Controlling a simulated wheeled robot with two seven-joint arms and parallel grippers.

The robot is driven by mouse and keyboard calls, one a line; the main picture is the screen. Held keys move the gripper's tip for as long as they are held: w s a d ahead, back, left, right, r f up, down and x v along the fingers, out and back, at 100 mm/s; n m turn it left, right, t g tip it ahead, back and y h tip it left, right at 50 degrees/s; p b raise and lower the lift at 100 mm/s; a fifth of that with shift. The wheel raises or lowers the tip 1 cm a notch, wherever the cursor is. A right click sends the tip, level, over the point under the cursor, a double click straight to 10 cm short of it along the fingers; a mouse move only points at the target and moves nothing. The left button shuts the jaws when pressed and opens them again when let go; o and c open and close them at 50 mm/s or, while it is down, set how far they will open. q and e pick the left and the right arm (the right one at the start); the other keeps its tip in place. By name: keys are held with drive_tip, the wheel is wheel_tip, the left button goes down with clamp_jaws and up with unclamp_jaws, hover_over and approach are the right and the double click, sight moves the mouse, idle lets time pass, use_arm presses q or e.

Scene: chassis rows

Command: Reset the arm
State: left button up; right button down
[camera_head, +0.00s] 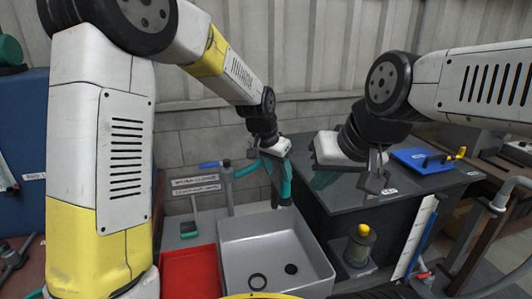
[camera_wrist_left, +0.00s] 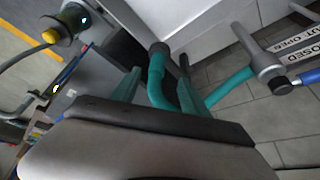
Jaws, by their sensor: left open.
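My left gripper (camera_head: 276,172) is open over the back of the grey sink (camera_head: 232,228), at the teal faucet pipe (camera_head: 246,170). In the left wrist view its teal fingers (camera_wrist_left: 158,88) stand apart, and the curved spout (camera_wrist_left: 156,72) with its dark nozzle shows between them; I cannot tell whether they touch it. The faucet's blue handle (camera_head: 209,164) points left.
A red tray (camera_head: 190,275) lies left of the sink. A yellow-topped container (camera_head: 360,248) stands right of it. The dark counter (camera_head: 345,200) bears a blue clipboard-like board (camera_head: 420,160). Label plates (camera_head: 196,184) are behind the faucet. A pipe stand (camera_head: 498,198) is at far right.

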use_arm(q)
drive_tip(key=s+a+r+n+t, duration=0.1)
drive_tip(key=s+a+r+n, duration=0.1)
drive_tip(key=s+a+r, duration=0.5)
drive_tip(key=s+a+r+n+t, duration=0.1)
drive_tip(key=s+a+r+n, duration=0.1)
drive_tip(key=s+a, duration=0.6)
drive_tip(key=s+a+r+n, duration=0.2)
drive_tip(key=s+a+n, duration=0.1)
drive_tip(key=s+a, duration=0.4)
drive_tip(key=shift+s+a+r+n+t+y, duration=0.3)
drive_tip(key=shift+s+a+r+t+y, duration=0.1)
drive_tip(key=shift+a, duration=0.1)
